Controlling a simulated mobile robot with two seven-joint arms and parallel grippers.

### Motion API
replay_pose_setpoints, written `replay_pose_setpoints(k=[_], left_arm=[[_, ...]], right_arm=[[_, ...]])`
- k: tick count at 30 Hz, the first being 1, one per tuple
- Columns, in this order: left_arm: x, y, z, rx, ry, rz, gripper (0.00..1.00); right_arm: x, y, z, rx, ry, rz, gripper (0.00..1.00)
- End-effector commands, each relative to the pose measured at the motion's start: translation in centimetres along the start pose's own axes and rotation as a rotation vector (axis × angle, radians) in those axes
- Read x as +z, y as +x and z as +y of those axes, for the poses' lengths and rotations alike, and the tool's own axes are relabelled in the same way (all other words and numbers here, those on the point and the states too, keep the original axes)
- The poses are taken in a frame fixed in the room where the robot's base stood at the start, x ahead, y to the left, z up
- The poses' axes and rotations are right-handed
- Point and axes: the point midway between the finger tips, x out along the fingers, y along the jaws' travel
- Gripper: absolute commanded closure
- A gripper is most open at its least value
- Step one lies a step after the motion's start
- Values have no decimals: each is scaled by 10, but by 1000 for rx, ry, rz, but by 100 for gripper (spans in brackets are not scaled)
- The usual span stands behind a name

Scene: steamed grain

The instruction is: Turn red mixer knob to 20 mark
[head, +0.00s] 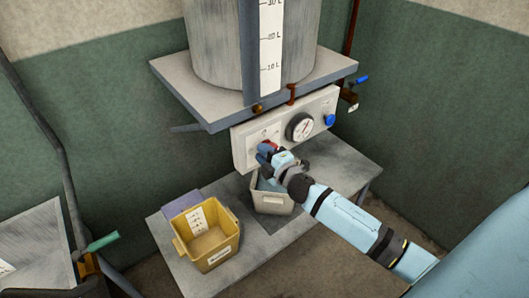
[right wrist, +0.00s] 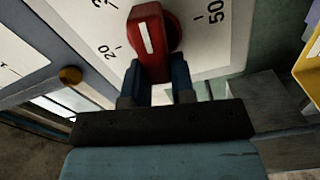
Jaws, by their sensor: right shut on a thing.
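The red mixer knob (right wrist: 148,42) has a white pointer line and sits on a white dial plate (right wrist: 205,52). My right gripper (right wrist: 157,80) is shut on the knob, one blue finger on each side. In the right wrist view, a 20 mark lies left of the knob and a 50 mark right of it. The white line points up and slightly left, between these two marks. In the head view the red knob (head: 266,147) shows at the lower left of the white panel (head: 241,151), partly hidden by my right gripper (head: 271,155). My left gripper is out of view.
A round gauge (head: 300,127) and a blue knob (head: 330,120) sit right of the red knob. A metal tank (head: 215,45) stands above. A grey bin (head: 271,203) and a yellow bin (head: 222,252) stand on the lower shelf (head: 330,160).

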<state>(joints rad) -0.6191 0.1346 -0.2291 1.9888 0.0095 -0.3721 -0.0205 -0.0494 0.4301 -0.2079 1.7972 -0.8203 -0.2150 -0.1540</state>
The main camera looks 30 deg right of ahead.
Motion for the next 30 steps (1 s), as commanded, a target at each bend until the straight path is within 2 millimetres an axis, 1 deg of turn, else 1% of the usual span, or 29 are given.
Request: replay_pose_setpoints(k=[12,30], left_arm=[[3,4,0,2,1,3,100],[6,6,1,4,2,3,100]], right_arm=[[2,0,-12,-1,-396,0,100],[12,0,-22,-1,-967,1,100]])
